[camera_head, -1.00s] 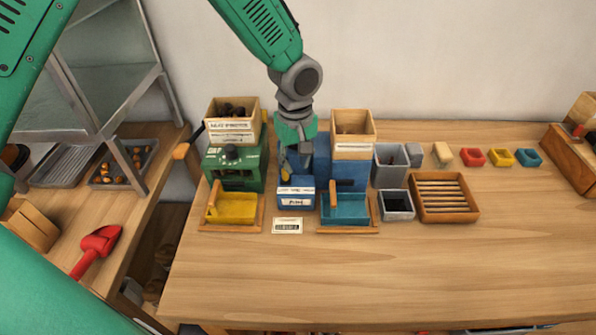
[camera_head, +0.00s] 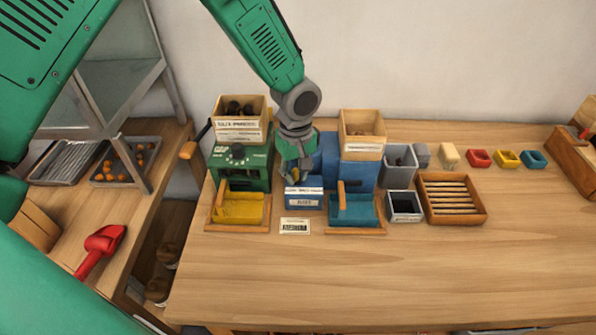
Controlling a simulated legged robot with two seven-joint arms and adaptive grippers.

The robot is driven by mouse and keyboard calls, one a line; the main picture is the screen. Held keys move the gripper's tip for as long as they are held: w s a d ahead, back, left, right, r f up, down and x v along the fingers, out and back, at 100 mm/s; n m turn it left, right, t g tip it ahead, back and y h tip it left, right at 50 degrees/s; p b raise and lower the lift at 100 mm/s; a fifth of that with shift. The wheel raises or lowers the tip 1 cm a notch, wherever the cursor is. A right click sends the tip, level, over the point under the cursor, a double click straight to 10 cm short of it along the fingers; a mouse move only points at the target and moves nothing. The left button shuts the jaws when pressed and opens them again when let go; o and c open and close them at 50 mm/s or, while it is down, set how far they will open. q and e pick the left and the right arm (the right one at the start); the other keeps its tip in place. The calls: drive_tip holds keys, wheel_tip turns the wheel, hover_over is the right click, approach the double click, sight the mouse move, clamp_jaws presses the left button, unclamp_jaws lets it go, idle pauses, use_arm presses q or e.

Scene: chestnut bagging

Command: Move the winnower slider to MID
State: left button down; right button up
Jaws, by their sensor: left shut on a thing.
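The blue winnower (camera_head: 360,174) stands at the back of the table with a wooden hopper (camera_head: 362,124) on top and a teal tray (camera_head: 357,210) in front. A smaller blue box with a white label (camera_head: 304,198) sits at its left front. My left gripper (camera_head: 293,178) points down just behind and above that labelled box, between the green machine and the winnower. Its fingers are shut on a small part, which seems to be the winnower slider. The fingers hide most of it, and its setting cannot be read. My right gripper is not in view.
The green machine (camera_head: 241,165) with a crank and yellow tray (camera_head: 240,208) stands close on the left. Grey bins (camera_head: 399,168), a slatted wooden tray (camera_head: 452,218) and small coloured bowls (camera_head: 506,158) lie to the right. The table front is clear.

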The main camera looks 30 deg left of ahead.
use_arm(q)
drive_tip(key=shift+w+d+r, duration=0.2)
drive_tip(key=shift+w+d, duration=0.1)
drive_tip(key=shift+w, duration=0.3)
drive_tip(key=shift+w+d, duration=0.15)
drive_tip(key=shift+d, duration=0.35)
drive_tip(key=c, duration=1.8)
unclamp_jaws()
drive_tip(key=shift+w+d, duration=0.1)
drive_tip(key=shift+d, duration=0.25)
drive_tip(key=shift+a+r, duration=0.15)
drive_tip(key=shift+a, duration=0.15)
drive_tip(key=shift+a+r, duration=0.2)
drive_tip(key=shift+r, duration=0.15)
wheel_tip(320, 180, up, 11)
drive_tip(key=shift+d, duration=0.3)
